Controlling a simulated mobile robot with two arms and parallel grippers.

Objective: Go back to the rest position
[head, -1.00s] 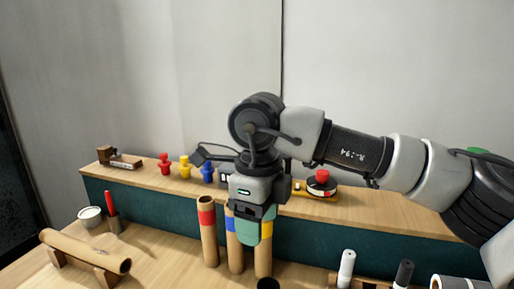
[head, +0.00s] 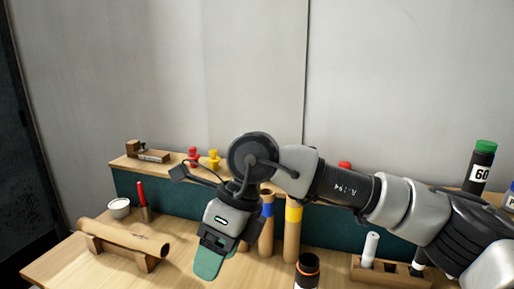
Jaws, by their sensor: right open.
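My right gripper (head: 212,259) reaches in from the right and hangs tilted over the table, in front of the back shelf. It is open, with a teal finger pointing down and nothing seen held in it. A cardboard tube with a blue band (head: 267,210) and one with a yellow band (head: 292,230) stand upright just right of the gripper. The red-banded tube does not show; the gripper covers that area. My left gripper is not in view.
A brown roll (head: 122,237) lies on a wooden cradle at left, near a white cup (head: 120,209) and a red marker (head: 141,194). A dark open container (head: 307,272) stands at the front. A pen rack (head: 375,274) and a green-capped bottle (head: 480,165) are at right.

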